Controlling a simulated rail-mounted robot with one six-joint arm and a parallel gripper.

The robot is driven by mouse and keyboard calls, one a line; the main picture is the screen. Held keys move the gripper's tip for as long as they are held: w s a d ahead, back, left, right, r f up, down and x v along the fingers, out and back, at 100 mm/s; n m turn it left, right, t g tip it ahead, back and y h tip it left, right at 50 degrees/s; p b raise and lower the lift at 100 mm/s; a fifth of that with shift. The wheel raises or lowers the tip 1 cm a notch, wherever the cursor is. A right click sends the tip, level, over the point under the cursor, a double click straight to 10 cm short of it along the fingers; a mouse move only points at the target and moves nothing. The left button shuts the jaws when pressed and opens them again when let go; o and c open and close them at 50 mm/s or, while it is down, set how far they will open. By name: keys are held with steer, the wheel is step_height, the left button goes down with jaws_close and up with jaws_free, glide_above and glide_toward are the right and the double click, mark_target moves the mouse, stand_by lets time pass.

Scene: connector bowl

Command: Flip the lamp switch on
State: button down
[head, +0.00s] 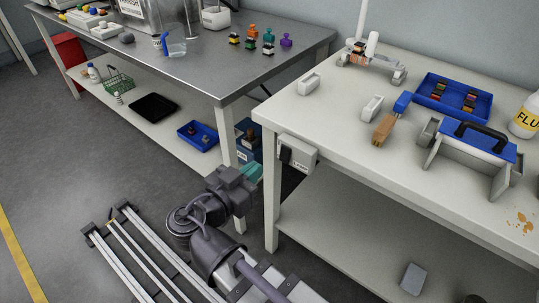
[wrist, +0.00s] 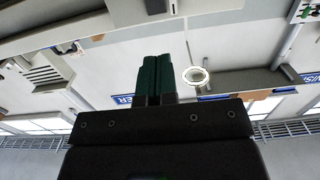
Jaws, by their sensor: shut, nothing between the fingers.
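The lamp switch (head: 298,153) is a pale grey box on the front left edge of the right-hand table, with a dark rocker (head: 286,156) on its left face and a small label. Which way the rocker is tipped is too small to tell. My gripper (head: 254,172) is just left of and a little below the switch in the head view, apart from it in the picture. Its teal fingers (wrist: 155,76) are closed together and empty in the wrist view. The switch cannot be made out in the wrist view.
The right-hand table (head: 330,130) holds a blue tray (head: 453,97), a blue-topped caddy (head: 478,143), a brush (head: 390,120) and a yellow-labelled bottle (head: 525,115). A metal table (head: 200,80) stands to the left. A table leg (head: 271,205) is below the switch.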

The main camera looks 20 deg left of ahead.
steer(key=v, duration=0.4)
steer(key=shift+s+r, duration=0.25)
steer(key=shift+s, duration=0.05)
steer(key=shift+a, duration=0.1)
step_height(320, 180, down, 4)
steer(key=n+g+p, duration=0.2)
steer(key=n+g, duration=0.2)
steer(key=n, duration=0.3)
steer(key=w+d+r+n+g+p, duration=0.3)
steer(key=w+d+r+g+p, duration=0.2)
steer(key=d+g+p, duration=0.5)
steer(key=w+d+r+m+g+y+p, duration=0.1)
steer(key=w+d+r+p, duration=0.4)
steer(key=d+r+p, duration=0.8)
steer(key=w+d+r+m+g+y+p, duration=0.2)
steer(key=w+d+r+m+p, duration=0.3)
steer(key=d+r+p, duration=0.9)
steer(key=d+m+y+p, duration=0.1)
steer(key=d+p, duration=0.2)
steer(key=p, duration=0.3)
steer(key=shift+w+d+r, duration=0.15)
steer(key=shift+w+d, duration=0.05)
